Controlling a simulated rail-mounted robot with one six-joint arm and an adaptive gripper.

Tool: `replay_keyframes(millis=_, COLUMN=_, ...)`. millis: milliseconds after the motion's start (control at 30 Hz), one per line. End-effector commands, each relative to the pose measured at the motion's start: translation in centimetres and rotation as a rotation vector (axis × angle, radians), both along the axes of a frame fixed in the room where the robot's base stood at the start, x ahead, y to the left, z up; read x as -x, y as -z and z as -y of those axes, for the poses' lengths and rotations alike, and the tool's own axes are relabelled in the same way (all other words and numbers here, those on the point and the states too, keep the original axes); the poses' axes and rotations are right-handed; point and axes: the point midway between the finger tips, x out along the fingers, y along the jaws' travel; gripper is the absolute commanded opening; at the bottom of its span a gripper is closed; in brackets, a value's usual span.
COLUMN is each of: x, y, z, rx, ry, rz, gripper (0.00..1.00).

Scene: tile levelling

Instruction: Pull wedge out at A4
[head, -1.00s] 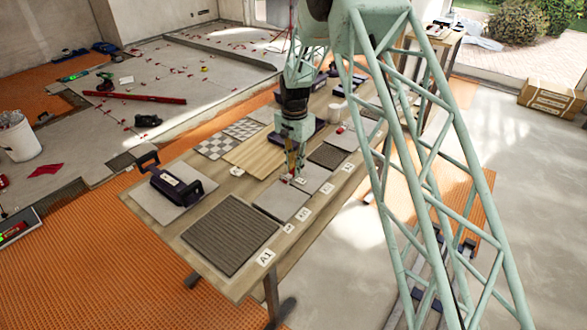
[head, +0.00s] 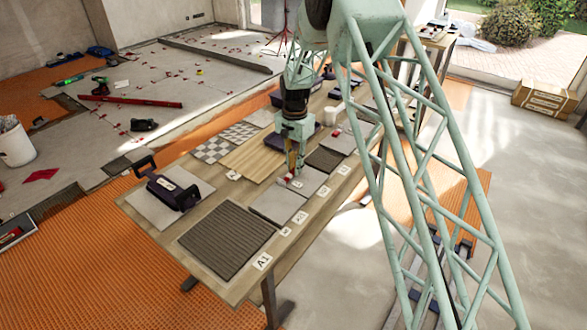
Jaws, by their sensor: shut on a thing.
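My gripper (head: 292,174) points down at the row of tiles along the table's right side. A small red wedge (head: 288,177) shows at its fingertips, and the jaws are shut on it. The wedge is at the joint of two light grey tiles, the nearer one (head: 276,205) and the farther one (head: 310,181). It is too small to tell whether it still sits in the joint. The label A1 (head: 262,261) stands by the dark ribbed tile (head: 228,238); the farther labels are too small to read surely.
The long wooden table (head: 150,222) also holds a black-handled tool (head: 175,190) on a grey tile, a wood-look tile (head: 250,157) and a checkered tile (head: 212,150). Another red bit (head: 336,132) lies farther along. A cardboard box (head: 544,100) stands far right on open floor.

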Motion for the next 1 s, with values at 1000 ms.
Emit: replay_keyframes(millis=1000, x=-0.77, y=-0.66, z=0.55, rx=0.000, ry=0.000, rz=0.000, gripper=0.00)
